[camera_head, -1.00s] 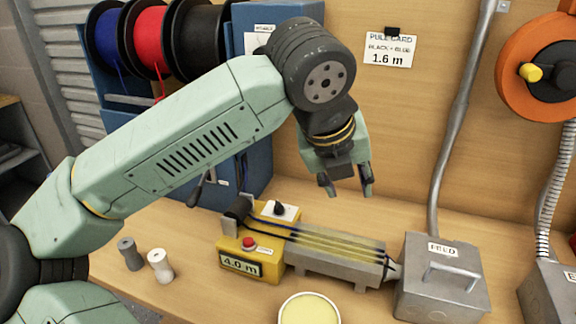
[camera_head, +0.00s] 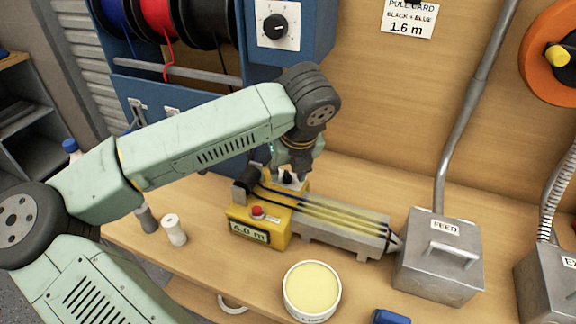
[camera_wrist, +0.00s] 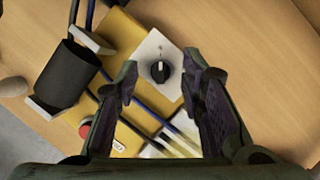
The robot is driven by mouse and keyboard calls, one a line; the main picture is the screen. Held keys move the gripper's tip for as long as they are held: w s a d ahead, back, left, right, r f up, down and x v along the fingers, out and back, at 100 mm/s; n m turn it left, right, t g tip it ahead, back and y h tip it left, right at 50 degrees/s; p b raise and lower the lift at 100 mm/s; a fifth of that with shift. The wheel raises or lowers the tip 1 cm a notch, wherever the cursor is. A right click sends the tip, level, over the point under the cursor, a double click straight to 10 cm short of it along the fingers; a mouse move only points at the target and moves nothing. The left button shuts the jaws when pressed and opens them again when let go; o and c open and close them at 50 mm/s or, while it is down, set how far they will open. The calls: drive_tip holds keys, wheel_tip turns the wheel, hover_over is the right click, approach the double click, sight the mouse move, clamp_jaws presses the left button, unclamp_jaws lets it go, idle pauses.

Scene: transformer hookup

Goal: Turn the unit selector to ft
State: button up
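The unit selector is a black knob (camera_wrist: 160,71) with a pale pointer mark, on a white plate (camera_wrist: 148,49) on the yellow meter (camera_wrist: 118,36). The pointer faces up in the wrist view; the plate's lettering is too small to read. In the head view the knob (camera_head: 287,178) is partly covered by my gripper (camera_head: 291,172). The yellow meter's display (camera_head: 249,232) reads 4.0 m. In the wrist view my gripper (camera_wrist: 163,82) is open and empty, its fingers on either side of the knob. I cannot tell how high above it they are.
A red button (camera_head: 257,211) sits on the meter near the selector. Dark cables (camera_head: 330,212) run over the grey trough toward the FEED box (camera_head: 438,255). A round tub (camera_head: 312,290) stands in front. A blue cabinet (camera_head: 297,45) with a dial stands behind my arm.

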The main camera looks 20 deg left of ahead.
drive_tip(key=shift+f, duration=0.2)
clamp_jaws()
idle(0.4)
